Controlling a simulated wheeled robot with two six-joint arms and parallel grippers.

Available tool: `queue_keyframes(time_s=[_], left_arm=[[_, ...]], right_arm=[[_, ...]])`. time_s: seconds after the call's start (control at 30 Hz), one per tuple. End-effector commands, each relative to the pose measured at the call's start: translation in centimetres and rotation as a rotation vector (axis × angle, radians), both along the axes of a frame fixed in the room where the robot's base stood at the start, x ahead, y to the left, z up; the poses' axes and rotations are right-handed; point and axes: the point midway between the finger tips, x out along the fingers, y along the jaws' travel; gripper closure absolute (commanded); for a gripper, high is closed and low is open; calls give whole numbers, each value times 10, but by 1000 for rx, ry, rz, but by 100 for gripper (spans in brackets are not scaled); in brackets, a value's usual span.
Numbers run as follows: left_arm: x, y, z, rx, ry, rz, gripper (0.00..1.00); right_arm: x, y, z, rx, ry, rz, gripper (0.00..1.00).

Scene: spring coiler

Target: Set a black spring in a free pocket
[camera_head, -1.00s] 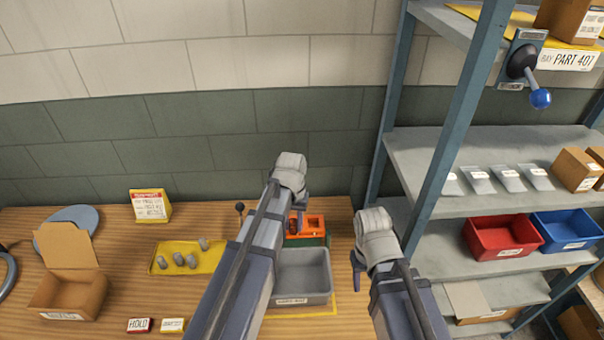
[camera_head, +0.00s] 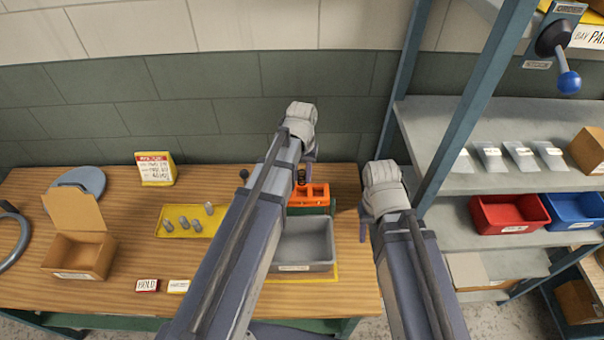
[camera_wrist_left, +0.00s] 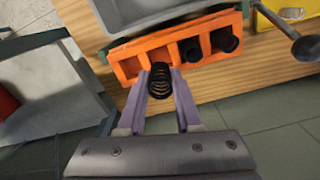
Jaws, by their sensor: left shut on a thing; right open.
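A black coil spring (camera_wrist_left: 158,82) is between the fingers of my left gripper (camera_wrist_left: 160,92), which is shut on it. In the head view my left gripper (camera_head: 306,166) is at the back edge of the orange block (camera_head: 314,194). In the left wrist view the orange block (camera_wrist_left: 185,48) has a row of pockets. Two pockets at the right hold dark, round things (camera_wrist_left: 190,50), probably black springs. The pockets at the left look empty. The held spring is just beside the block, near these; its height above them is unclear. My right gripper (camera_head: 364,222) is open and empty, right of the bench.
A grey bin (camera_head: 304,242) stands in front of the block. A yellow tray (camera_head: 180,230) with several grey cylinders and an open cardboard box (camera_head: 80,252) lie to the left. A lever with a dark knob (camera_head: 244,174) stands close by. A shelf rack (camera_head: 470,150) is at the right.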

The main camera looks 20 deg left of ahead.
Motion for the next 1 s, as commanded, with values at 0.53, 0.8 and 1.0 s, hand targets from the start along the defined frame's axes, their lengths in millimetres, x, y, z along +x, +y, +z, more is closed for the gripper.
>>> queue_keyframes(time_s=[0.53, 0.8, 1.0], left_arm=[[0, 0, -46, 0, 0, 0, 100], [0, 0, -59, 0, 0, 0, 100], [-1, 0, -60, -1, 2, 0, 100]], right_arm=[[0, 0, -46, -2, 0, 8, 50], [0, 0, -59, -2, 1, 12, 50], [0, 0, -60, -3, 0, 13, 50]])
